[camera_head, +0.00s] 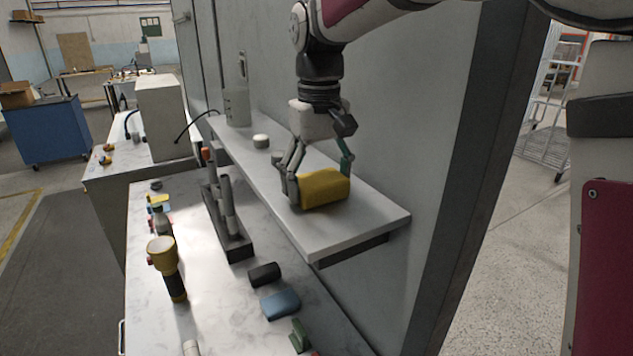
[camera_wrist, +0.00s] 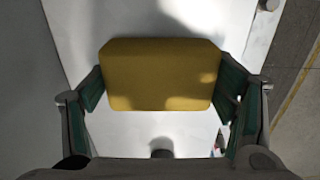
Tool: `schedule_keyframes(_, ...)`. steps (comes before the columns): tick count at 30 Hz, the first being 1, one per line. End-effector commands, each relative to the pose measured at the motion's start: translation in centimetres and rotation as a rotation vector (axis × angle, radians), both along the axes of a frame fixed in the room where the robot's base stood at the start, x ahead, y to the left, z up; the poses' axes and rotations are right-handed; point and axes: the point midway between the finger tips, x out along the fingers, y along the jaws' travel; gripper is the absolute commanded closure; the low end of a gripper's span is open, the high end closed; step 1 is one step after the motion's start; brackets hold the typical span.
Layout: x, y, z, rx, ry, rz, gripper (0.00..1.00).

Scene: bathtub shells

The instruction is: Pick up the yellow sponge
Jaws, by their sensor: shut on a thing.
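The yellow sponge (camera_head: 325,189) is on or just above the grey shelf (camera_head: 360,222), near the shelf's front right end; I cannot tell whether it touches the shelf. My gripper (camera_head: 318,180) points down over it, with one finger at each end of the sponge. In the wrist view the sponge (camera_wrist: 160,75) lies between the green-padded fingers of my gripper (camera_wrist: 160,90), which are shut on its two short ends. Its underside is hidden.
A white round jar (camera_head: 261,141) and a clear jug (camera_head: 237,106) stand farther back on the shelf. The wall panel is close behind my gripper. Below, the counter holds a yellow flashlight (camera_head: 166,265), a tool rack (camera_head: 235,243), a blue block (camera_head: 281,304) and a black item (camera_head: 264,274).

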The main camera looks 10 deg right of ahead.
Motion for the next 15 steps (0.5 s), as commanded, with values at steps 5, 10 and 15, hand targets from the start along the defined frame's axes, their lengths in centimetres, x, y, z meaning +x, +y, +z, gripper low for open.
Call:
schedule_keyframes(5, 0.1, 0.0, 0.9, 0.001, -0.002, 0.0, 0.45)
schedule_keyframes(10, 0.3, 0.0, 2.9, 0.001, -0.005, -0.001, 0.45)
schedule_keyframes(15, 2.1, 2.4, 3.4, 0.0, -0.001, 0.003, 0.45)
